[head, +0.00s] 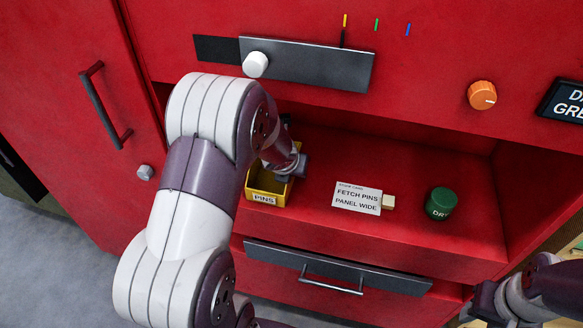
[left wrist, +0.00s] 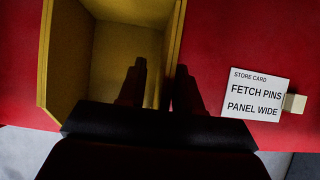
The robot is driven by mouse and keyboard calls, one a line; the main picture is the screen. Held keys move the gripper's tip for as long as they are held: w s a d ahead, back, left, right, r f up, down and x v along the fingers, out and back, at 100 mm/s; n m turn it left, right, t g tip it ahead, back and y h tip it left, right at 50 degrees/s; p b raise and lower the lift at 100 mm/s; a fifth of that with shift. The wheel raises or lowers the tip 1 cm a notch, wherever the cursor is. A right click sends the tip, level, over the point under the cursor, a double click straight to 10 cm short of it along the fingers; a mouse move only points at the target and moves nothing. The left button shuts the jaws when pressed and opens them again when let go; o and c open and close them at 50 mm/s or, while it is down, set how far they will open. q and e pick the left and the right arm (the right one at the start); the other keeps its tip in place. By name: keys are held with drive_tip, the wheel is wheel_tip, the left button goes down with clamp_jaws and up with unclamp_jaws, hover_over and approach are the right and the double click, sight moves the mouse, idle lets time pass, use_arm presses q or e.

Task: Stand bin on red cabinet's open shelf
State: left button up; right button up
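The yellow bin (head: 251,195), labelled PINS, appears to stand upright at the left front of the red cabinet's open shelf (head: 320,220). In the left wrist view the bin (left wrist: 72,58) looks empty inside. My left gripper (head: 284,178) is at the bin's right side, partly hidden by its own arm. In the left wrist view its fingers (left wrist: 160,75) are apart, one over the bin's inside and one near its right wall; contact is not clear. My right gripper (head: 490,303) is low at the right, away from the bin; its fingers are unclear.
A drawer (head: 335,268) is below. A white knob (head: 255,64) and an orange dial (head: 482,95) are on the panel above.

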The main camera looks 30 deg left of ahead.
use_arm(q)
drive_tip(key=shift+r, duration=0.1)
drive_tip(key=shift+r+p, duration=0.3)
drive_tip(key=p+v, duration=0.5)
drive_tip(key=v, duration=0.6)
drive_tip(key=s+d+r+m+g+h, duration=0.15)
drive_tip(key=d+m, duration=0.35)
drive_tip(key=m, duration=0.5)
drive_tip(key=s+d+m+t+h, duration=0.15)
drive_tip(key=d+m, duration=0.25)
drive_tip(key=m, duration=0.6)
drive_tip(key=s+f+m+g+y, duration=0.1)
drive_tip(key=s+m+g, duration=0.4)
drive_tip(key=m, duration=1.4)
drive_tip(key=s, duration=0.4)
drive_tip(key=shift+f, duration=0.3)
drive_tip(key=shift+s, duration=0.1)
